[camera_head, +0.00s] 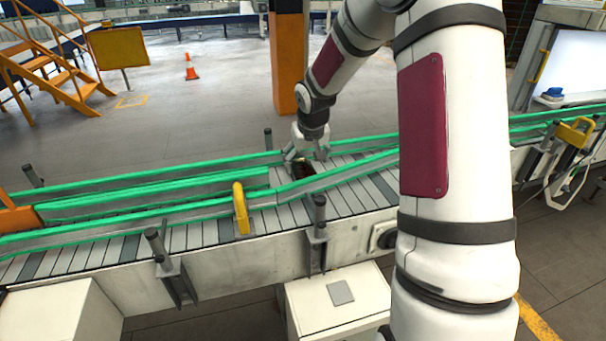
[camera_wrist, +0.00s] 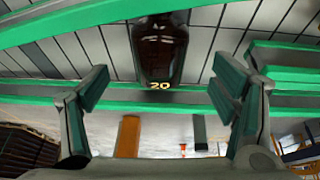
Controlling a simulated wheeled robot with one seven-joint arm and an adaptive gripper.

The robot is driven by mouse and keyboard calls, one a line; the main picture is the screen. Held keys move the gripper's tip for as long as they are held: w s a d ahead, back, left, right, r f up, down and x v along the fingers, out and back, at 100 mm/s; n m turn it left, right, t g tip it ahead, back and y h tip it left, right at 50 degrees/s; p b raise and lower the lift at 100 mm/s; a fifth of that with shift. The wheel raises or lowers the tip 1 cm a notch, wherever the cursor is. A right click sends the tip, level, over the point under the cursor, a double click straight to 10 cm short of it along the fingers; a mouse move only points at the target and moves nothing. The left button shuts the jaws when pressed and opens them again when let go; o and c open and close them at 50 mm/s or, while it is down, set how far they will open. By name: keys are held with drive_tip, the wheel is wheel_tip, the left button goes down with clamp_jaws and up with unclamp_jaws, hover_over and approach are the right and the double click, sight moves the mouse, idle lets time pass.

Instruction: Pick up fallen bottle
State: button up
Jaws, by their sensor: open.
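A dark amber bottle (camera_wrist: 160,48) lies on the slatted conveyor (camera_wrist: 210,40) in the wrist view, with "20" in yellow near its lower end. In the head view the bottle (camera_head: 303,170) is a small dark shape on the belt, partly hidden by my gripper. My gripper (camera_head: 308,156) is over the conveyor at the bottle. In the wrist view my gripper (camera_wrist: 160,98) is open, with one finger on each side of the bottle's line and clear gaps to both.
Green guide rails (camera_head: 150,187) run along both sides of the conveyor, close to my gripper. A yellow clamp (camera_head: 240,208) and grey posts (camera_head: 319,215) stand on the near side. An orange pillar (camera_head: 287,60) rises behind. The belt left of the bottle looks clear.

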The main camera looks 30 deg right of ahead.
sight(305, 168)
drive_tip(key=shift+w+p+x, duration=0.15)
drive_tip(key=shift+x, duration=1.4)
drive_tip(key=shift+w+p+x, duration=0.15)
drive_tip(key=shift+x, duration=1.4)
drive_tip(key=shift+d+r, duration=0.1)
drive_tip(key=shift+c, duration=0.6)
drive_tip(key=c, duration=1.2)
